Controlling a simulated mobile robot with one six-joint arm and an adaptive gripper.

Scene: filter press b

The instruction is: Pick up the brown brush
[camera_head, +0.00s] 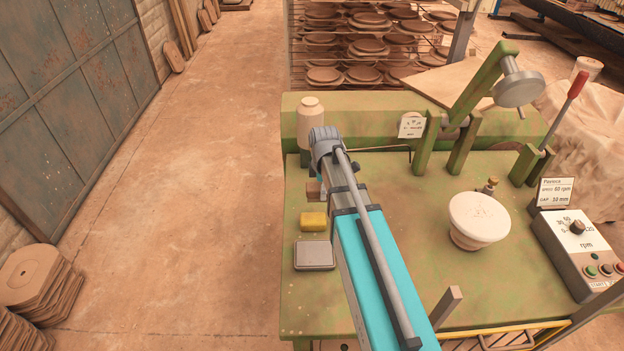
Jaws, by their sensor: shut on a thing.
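My arm reaches forward over the left part of the green table, and its wrist bends down at the far end. My gripper (323,193) is mostly hidden behind my own arm; only a small part shows at the arm's left side. It is shut on a small brown thing, which I take for the brown brush (313,188). Only the brush's left end shows. The rest of it is hidden, and I cannot tell whether it touches the table.
A yellow sponge (314,221) and a grey metal box (314,255) lie close by on the green table (410,210). A cream bottle (313,125) stands behind. A white bowl-shaped mould (479,219), lever press (490,95) and control box (580,250) are to the right.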

